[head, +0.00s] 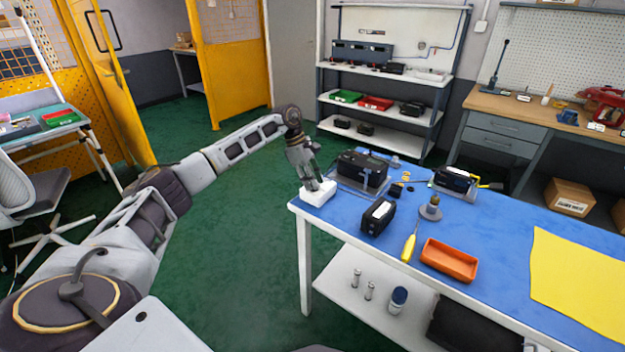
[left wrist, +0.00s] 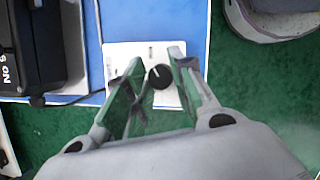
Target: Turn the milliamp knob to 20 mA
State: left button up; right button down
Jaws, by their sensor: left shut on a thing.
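The milliamp knob (left wrist: 160,77) is a small round black knob with a white pointer line, set on a white box. In the left wrist view it sits between the two fingers of my left gripper (left wrist: 157,72), which is shut on it. The pointer line points toward the top of that view, slightly left. In the head view the white box (head: 318,194) stands at the near left corner of the blue-topped table (head: 480,235). My left gripper (head: 320,185) comes down onto it from above and hides the knob there. The scale markings are too small to read.
A black device (head: 362,168) on a clear tray stands just right of the white box. A black meter (head: 378,217), a yellow screwdriver (head: 409,244), an orange tray (head: 449,260) and a yellow cloth (head: 585,275) lie further right. Green floor is free left of the table.

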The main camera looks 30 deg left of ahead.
dwell(0.4)
pick_arm(q)
jog(key=o, duration=1)
jog(key=shift+a+r, duration=0.1)
jog(key=shift+r, duration=0.05)
jog(key=shift+v, duration=5.9)
